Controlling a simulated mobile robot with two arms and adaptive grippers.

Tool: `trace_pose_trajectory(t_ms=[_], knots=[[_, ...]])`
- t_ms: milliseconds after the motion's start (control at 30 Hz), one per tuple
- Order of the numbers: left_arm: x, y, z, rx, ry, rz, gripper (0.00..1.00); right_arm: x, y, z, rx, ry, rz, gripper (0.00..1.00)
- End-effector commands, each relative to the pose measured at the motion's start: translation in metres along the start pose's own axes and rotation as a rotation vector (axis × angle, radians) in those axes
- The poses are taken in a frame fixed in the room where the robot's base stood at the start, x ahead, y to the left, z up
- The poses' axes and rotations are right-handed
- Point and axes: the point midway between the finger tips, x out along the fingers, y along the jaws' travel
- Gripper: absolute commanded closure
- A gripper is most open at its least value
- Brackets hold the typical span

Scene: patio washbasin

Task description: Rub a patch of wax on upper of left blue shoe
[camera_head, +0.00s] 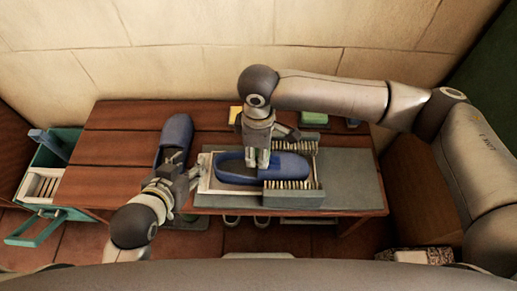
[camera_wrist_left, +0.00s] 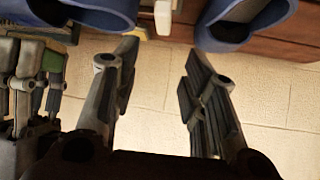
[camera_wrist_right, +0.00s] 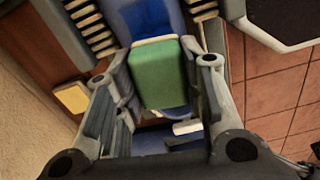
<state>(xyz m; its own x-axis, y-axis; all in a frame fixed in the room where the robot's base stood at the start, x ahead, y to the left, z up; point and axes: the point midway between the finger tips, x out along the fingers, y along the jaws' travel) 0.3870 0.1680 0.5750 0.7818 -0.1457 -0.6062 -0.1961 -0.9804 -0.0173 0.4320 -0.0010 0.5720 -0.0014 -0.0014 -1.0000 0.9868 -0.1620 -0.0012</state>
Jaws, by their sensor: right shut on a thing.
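One blue shoe (camera_head: 175,132) lies at the left of the wooden table, its toe toward the wall. Another blue shoe (camera_head: 292,166) lies sideways in a holder with bristle rows (camera_head: 290,184), toe to the right. My right gripper (camera_head: 258,158) is over the opening side of this second shoe. In the right wrist view it is shut on a green block with a cream edge (camera_wrist_right: 160,76), in front of the blue upper; contact cannot be told. My left gripper (camera_head: 190,178) is open and empty by the heel of the left shoe; its spread fingers show in the left wrist view (camera_wrist_left: 158,70).
A yellow block (camera_head: 235,114) and a green block (camera_head: 313,117) lie at the back of the table. A teal crate (camera_head: 42,217) stands left of the table. A grey mat (camera_head: 350,180) is bare at the right. The back left tabletop (camera_head: 120,125) is clear.

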Motion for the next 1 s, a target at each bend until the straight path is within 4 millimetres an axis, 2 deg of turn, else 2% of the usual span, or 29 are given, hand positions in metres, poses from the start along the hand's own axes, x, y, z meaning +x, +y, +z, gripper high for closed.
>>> trace_pose_trajectory(t_ms=[433, 1000], knots=[[-0.013, -0.005, 0.04, -0.003, -0.202, -0.011, 0.6, -0.008, 0.001, 0.001, 0.002, 0.0, 0.0, 0.82], [-0.043, -0.011, 0.076, -0.01, -0.426, -0.023, 0.6, -0.022, 0.004, 0.002, 0.004, 0.0, 0.0, 0.82]])
